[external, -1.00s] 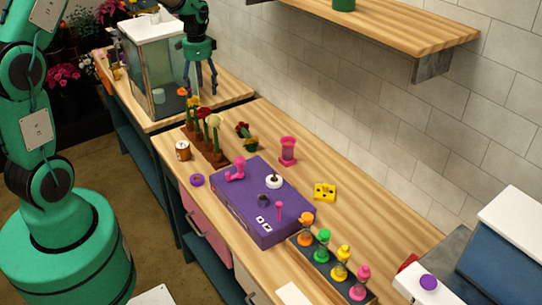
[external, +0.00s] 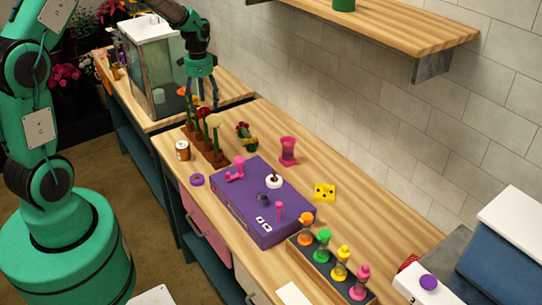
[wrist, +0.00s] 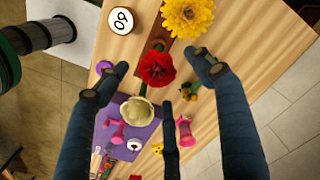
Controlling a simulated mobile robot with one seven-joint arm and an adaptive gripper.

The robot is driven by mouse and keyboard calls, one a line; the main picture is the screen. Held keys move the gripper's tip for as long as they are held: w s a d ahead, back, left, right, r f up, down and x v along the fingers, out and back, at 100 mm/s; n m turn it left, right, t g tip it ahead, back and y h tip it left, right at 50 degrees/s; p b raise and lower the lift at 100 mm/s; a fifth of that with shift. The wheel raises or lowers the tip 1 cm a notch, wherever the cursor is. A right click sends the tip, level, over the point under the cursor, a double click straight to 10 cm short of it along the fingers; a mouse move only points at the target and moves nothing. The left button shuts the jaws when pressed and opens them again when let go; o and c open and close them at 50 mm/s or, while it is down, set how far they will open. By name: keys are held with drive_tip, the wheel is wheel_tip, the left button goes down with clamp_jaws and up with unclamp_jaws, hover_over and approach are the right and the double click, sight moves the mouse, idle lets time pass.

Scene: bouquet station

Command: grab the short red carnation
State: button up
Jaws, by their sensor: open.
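A red carnation (external: 203,112) stands upright in a brown wooden rack (external: 219,160), between a yellow flower (external: 190,102) and a cream flower (external: 214,120). In the wrist view the red bloom (wrist: 157,68) lies between my spread fingers, with the yellow bloom (wrist: 188,18) above it and the cream bloom (wrist: 138,111) below. My gripper (external: 202,101) is open and empty, pointing down just above the blooms. Most of the red carnation's stem is hidden in the wrist view.
A can (external: 183,150) and a purple ring (external: 197,180) are left of the rack. A purple box (external: 285,222) with pink parts lies in front of it. A pink hourglass-shaped item (external: 288,150) stands right. A glass tank (external: 152,65) stands behind on the left.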

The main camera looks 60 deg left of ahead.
hover_over(206, 128)
drive_tip(key=shift+w+a+f, duration=0.1)
drive_tip(key=shift+a+f, duration=0.1)
drive_tip(key=shift+f, duration=0.9)
drive_tip(key=shift+a+f, duration=0.15)
drive_tip(key=shift+f, duration=0.9)
drive_tip(key=c, duration=1.1)
